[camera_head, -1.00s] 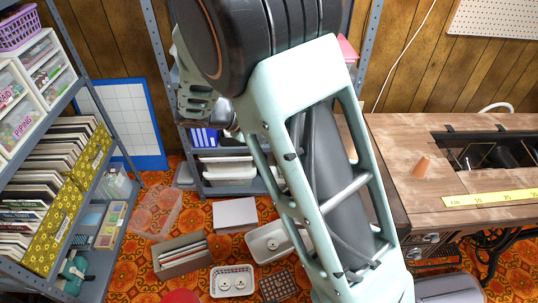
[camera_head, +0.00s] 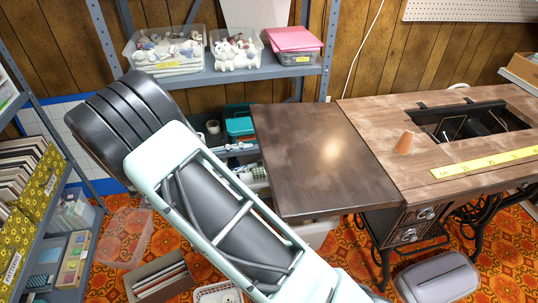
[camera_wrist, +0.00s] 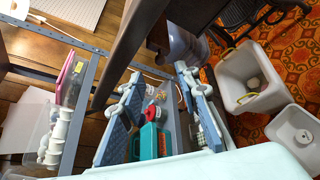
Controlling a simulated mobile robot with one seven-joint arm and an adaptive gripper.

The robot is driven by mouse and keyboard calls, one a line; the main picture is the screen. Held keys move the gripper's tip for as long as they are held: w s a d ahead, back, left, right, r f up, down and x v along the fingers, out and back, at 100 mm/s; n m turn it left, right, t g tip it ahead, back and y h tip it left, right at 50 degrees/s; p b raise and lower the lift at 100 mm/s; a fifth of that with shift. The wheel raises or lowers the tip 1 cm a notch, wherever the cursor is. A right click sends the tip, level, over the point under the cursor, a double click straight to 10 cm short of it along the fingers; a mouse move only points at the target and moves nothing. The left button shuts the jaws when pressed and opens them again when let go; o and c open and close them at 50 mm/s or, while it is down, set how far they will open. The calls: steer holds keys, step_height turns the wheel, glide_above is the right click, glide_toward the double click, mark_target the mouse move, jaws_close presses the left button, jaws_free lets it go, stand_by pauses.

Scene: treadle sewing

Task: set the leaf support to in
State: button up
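The sewing table (camera_head: 365,113) stands at the right in the head view. Its dark brown leaf (camera_head: 310,165) is out flat at the table's left side. I cannot make out the leaf support; the area under the leaf is hidden in the head view. In the wrist view a dark plank (camera_wrist: 137,45), perhaps the leaf, runs diagonally across the top, close beyond my fingers. My gripper (camera_wrist: 160,80) is open, with its two blue-grey fingers apart and nothing seen between them.
A metal shelf (camera_head: 225,76) with clear bins stands behind the leaf. A teal box (camera_wrist: 148,142) shows beyond my fingers. White bins (camera_wrist: 247,80) stand on the orange floor. A grey case (camera_head: 437,280) lies in front of the table.

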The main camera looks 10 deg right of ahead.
steer(key=b+x, duration=0.1)
steer(key=x, duration=0.7)
steer(key=shift+b, duration=0.35)
jaws_close()
